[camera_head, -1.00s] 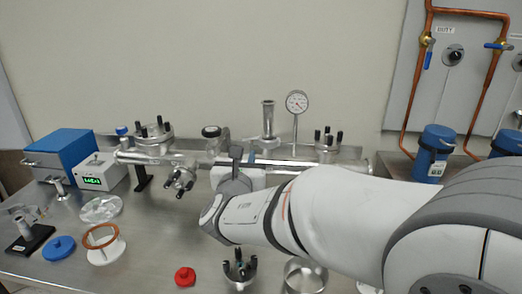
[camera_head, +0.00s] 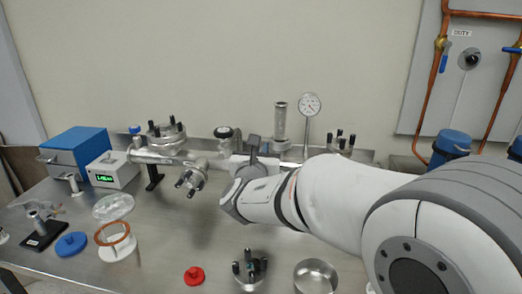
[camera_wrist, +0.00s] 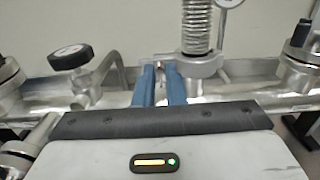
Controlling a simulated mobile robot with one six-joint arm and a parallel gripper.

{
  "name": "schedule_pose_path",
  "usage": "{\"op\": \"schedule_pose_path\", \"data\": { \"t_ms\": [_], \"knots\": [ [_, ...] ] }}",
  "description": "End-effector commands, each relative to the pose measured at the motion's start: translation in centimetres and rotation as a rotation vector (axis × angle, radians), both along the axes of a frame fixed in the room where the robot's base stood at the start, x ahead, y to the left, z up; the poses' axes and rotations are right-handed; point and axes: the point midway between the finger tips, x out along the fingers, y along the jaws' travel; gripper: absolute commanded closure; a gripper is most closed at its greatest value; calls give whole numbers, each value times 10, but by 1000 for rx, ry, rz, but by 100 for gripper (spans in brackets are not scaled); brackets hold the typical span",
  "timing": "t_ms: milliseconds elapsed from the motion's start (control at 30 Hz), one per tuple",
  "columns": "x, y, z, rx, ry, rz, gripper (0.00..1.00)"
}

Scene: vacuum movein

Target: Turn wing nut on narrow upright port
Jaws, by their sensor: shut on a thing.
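The narrow upright port is a ribbed metal bellows (camera_head: 281,122) standing up from the pipe. It shows close in the wrist view (camera_wrist: 195,28), with a clamp ring (camera_wrist: 200,66) round its foot. My gripper (camera_wrist: 160,75) has its two blue fingers close together at the left side of that clamp. They are shut on a small metal piece (camera_wrist: 158,68) there, which looks like the clamp's wing nut. The fingers hide most of it, so its angle cannot be told. In the head view my arm hides the fingertips.
A black-knobbed valve (camera_wrist: 71,57) is left of the fingers, and a dial gauge (camera_head: 309,105) stands just right of the port. Flanges with black-handled nuts (camera_head: 166,132) sit along the pipe.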

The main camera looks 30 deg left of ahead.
Motion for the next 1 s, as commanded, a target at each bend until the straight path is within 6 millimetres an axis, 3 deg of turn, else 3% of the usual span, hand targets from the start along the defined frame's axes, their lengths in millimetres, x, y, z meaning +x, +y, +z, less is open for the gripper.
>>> {"op": "schedule_pose_path", "data": {
  "t_ms": [467,1000],
  "knots": [
    [0,0,-4,93,26,0,100],
    [0,-1,-9,542,169,2,100]
  ]
}}
